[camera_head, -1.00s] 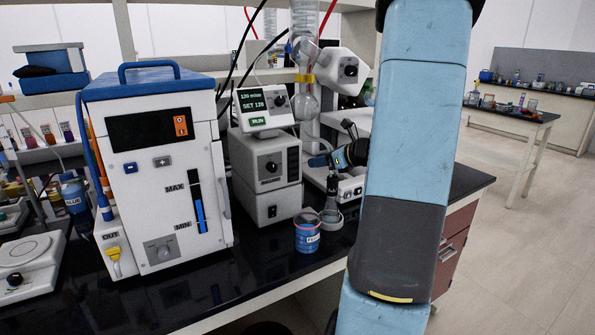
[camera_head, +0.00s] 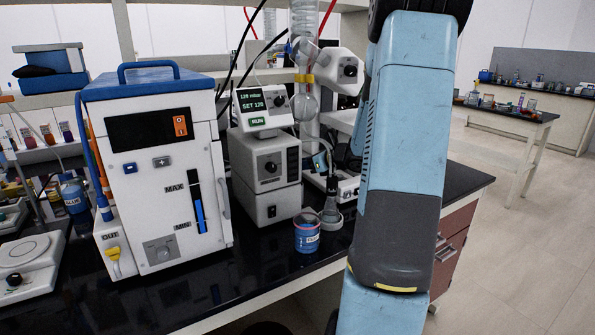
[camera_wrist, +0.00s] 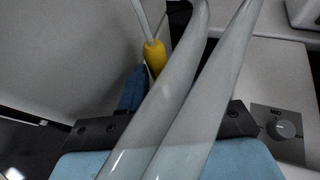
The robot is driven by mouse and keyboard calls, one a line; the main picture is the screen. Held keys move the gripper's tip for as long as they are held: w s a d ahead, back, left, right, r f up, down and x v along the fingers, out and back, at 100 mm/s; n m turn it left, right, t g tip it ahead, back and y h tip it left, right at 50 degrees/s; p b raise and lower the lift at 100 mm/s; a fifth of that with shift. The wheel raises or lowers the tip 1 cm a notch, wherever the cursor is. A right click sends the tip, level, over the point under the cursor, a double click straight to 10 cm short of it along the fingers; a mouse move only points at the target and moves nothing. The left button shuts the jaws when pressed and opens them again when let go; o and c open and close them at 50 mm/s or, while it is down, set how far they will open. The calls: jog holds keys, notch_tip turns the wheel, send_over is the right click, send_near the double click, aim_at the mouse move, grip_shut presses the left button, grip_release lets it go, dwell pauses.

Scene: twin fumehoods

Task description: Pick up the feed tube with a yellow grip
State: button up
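The feed tube's yellow grip (camera_wrist: 155,57) shows in the wrist view. A pale thin tube rises from its top, and a blue part (camera_wrist: 133,88) lies just below it. My gripper's two long grey fingers (camera_wrist: 222,12) reach up through that view, with a narrow gap between their tips and nothing seen held. The yellow grip is left of the fingers; the left finger passes close to its right side, and I cannot tell whether they touch. In the head view my arm hides my gripper, and I cannot pick out this yellow grip for certain.
A white chiller (camera_head: 165,215) with another yellow fitting (camera_head: 113,254) stands at left. A knob panel (camera_wrist: 284,128) shows in the wrist view. The black bench front is partly clear.

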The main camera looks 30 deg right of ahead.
grip_shut()
jog(key=shift+r, duration=0.15)
